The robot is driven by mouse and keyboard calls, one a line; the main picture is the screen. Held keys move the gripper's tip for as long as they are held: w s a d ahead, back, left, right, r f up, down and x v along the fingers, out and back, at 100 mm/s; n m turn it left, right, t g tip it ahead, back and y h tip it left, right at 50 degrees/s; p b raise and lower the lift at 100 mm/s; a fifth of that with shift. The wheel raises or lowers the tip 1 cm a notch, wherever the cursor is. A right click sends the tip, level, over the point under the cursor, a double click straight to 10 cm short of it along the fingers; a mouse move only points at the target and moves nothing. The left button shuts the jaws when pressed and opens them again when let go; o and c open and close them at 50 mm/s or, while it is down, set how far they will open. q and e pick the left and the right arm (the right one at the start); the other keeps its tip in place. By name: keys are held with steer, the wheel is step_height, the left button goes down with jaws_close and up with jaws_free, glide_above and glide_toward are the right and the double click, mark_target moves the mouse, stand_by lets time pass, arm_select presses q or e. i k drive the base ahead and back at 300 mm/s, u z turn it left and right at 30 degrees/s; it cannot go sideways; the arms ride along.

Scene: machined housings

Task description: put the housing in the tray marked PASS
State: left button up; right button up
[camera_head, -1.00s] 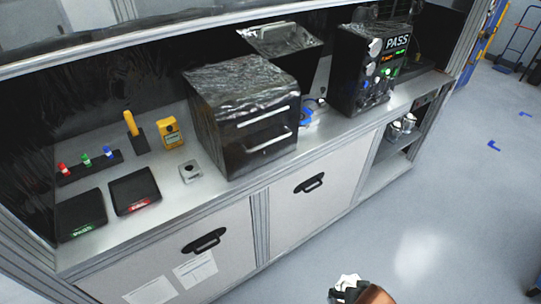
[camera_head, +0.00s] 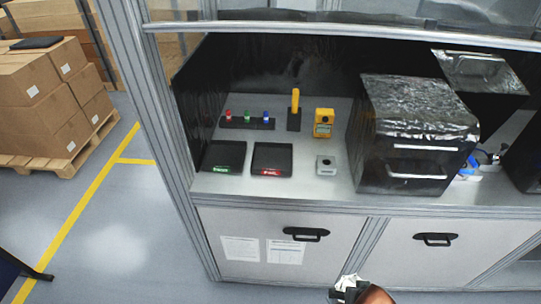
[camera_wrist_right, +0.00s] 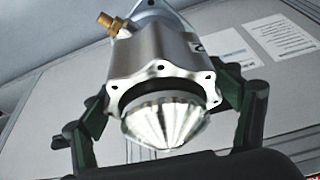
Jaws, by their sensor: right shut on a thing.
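The housing (camera_wrist_right: 155,55) is a silver metal body with a scalloped flange, a ribbed bright cone and a brass fitting. My right gripper (camera_wrist_right: 165,92) is shut on it, with dark green fingers at both sides. In the head view a small bright part of the housing (camera_head: 347,282) shows at the bottom edge, low in front of the bench. The black PASS tray (camera_head: 222,154), with a green label, lies on the bench at the left. The black FAIL tray (camera_head: 271,155), with a red label, lies just right of it. My left gripper is not in view.
Behind the trays stand a rack with red, green and blue items (camera_head: 247,122) and a yellow handheld device (camera_head: 324,122). A small grey block (camera_head: 326,165) and a large black machine (camera_head: 412,135) stand to the right. A frame post (camera_head: 160,110) borders the bench's left side.

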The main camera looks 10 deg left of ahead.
mark_target(225, 158)
steer(key=u, duration=0.85)
